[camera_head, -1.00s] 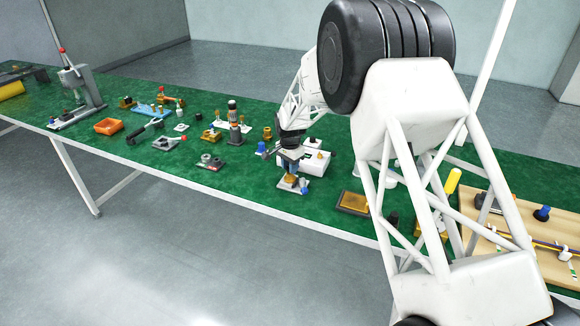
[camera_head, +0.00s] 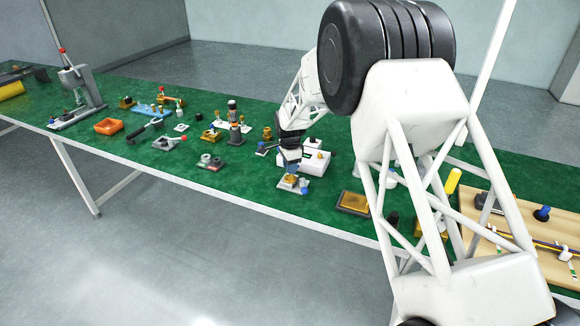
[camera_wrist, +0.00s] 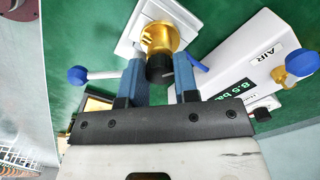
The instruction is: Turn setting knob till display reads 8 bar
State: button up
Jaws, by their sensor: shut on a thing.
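In the wrist view, my gripper (camera_wrist: 158,64) has its two blue fingers on either side of a black setting knob (camera_wrist: 160,73) and is shut on it. The knob sits on a brass regulator body (camera_wrist: 160,36) on a white base plate (camera_wrist: 128,28). The display (camera_wrist: 229,92) on the white box (camera_wrist: 262,58) beside it reads about 8.5 bar, its end cut off at the box edge. In the head view, my gripper (camera_head: 290,168) points down at the regulator's white plate (camera_head: 286,187); the knob is hidden there.
A blue ball-ended lever (camera_wrist: 77,75) stands left of the fingers. Another blue ball (camera_wrist: 303,63) is on a brass fitting on the box, labelled AIR. In the head view, a tan tray (camera_head: 354,202) lies to the right and a grey fixture (camera_head: 210,162) to the left.

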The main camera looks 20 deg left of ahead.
jog(key=o, duration=0.9)
jog(key=shift+o, duration=0.2)
jog(key=shift+r, duration=0.1)
jog(key=shift+r, duration=3.8)
jog(key=shift+r, duration=0.1)
